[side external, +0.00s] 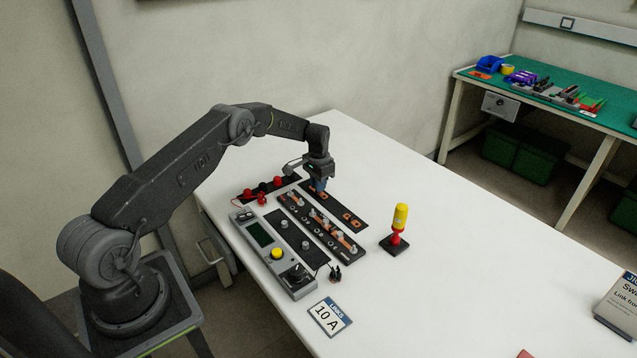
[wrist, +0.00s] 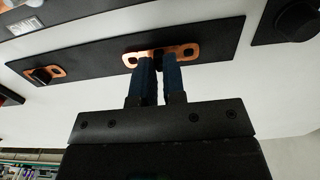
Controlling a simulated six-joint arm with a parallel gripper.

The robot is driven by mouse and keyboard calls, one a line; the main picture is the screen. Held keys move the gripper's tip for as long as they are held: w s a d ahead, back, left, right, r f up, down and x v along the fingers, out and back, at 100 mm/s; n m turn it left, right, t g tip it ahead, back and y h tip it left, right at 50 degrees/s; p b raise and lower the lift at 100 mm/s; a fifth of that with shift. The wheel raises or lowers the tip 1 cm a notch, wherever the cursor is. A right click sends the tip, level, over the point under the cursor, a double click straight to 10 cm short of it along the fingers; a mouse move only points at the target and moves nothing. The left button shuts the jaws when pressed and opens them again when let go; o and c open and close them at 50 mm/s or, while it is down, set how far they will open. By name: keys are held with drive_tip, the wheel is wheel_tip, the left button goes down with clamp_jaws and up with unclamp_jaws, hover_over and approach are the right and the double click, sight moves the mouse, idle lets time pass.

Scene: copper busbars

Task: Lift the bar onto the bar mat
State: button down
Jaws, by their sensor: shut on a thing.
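A black bar mat (side external: 337,207) lies on the white table and shows as a long dark strip in the wrist view (wrist: 95,59). My gripper (side external: 320,188) is low over the far end of this mat, fingers pointing down. In the wrist view its blue fingers (wrist: 158,62) are shut on a copper bar (wrist: 187,52) with dark spots at its ends and a dark part between the fingers. The bar appears over the mat; whether it touches the mat I cannot tell. Another copper bar (wrist: 57,72) lies at the mat's left end in the wrist view.
A busbar board (side external: 316,224) runs beside the mat, with a dark strip (side external: 297,238) and a grey meter unit (side external: 262,238) beyond. A red-and-yellow post (side external: 400,227) stands to the right. A "10 A" card (side external: 328,316) lies in front. The table's right side is mostly clear.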

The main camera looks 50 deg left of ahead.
drive_tip(key=shift+f, duration=0.2)
idle(0.3)
drive_tip(key=c, duration=1.1)
unclamp_jaws()
drive_tip(key=shift+r, duration=3)
